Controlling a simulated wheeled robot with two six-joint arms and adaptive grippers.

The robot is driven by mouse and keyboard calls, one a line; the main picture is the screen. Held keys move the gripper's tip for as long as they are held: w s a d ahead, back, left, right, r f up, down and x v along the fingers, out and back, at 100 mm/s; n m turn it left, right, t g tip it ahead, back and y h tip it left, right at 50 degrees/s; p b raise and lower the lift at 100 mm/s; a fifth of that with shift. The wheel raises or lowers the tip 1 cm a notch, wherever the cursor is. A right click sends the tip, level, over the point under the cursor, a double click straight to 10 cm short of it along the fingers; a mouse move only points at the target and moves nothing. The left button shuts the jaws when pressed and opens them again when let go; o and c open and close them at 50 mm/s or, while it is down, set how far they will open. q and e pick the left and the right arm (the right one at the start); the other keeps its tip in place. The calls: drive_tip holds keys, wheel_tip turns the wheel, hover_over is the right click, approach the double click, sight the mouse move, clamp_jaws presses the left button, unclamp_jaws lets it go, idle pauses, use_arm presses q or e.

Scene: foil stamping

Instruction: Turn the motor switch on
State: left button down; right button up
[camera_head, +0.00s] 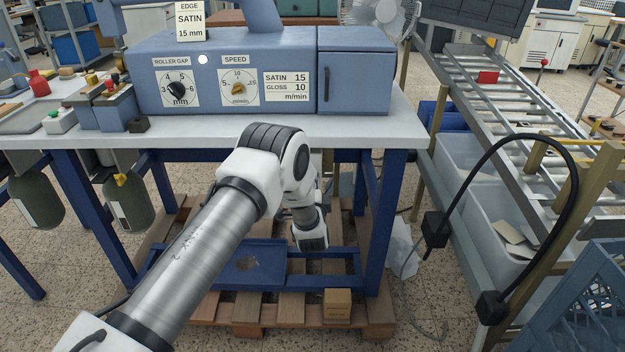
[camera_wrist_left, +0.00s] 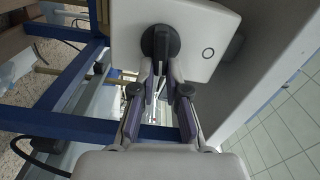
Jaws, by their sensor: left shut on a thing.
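The motor switch is a black rotary knob (camera_wrist_left: 160,42) on a pale plate (camera_wrist_left: 200,22) in the left wrist view. A small ring mark (camera_wrist_left: 208,54) is printed on the plate to the right of the knob. My left gripper (camera_wrist_left: 163,70) is shut on the knob's handle, one finger on each side of it. The fingers hide part of the handle. In the head view my left arm reaches past the table's front edge, and its fingers and the switch are hidden there. My right gripper is in neither view.
The blue machine (camera_head: 280,60) with roller gap and speed dials stands on the white table (camera_head: 380,128). Blue table legs (camera_head: 378,225) and a wooden pallet (camera_head: 265,310) are below. A roller conveyor (camera_head: 490,85) with a looping black cable (camera_head: 573,190) stands at the right.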

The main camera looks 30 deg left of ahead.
use_arm(q)
drive_tip(key=shift+f+m, duration=0.15)
drive_tip(key=shift+m, duration=0.85)
drive_tip(key=c, duration=1.2)
unclamp_jaws()
drive_tip(key=v, duration=1.2)
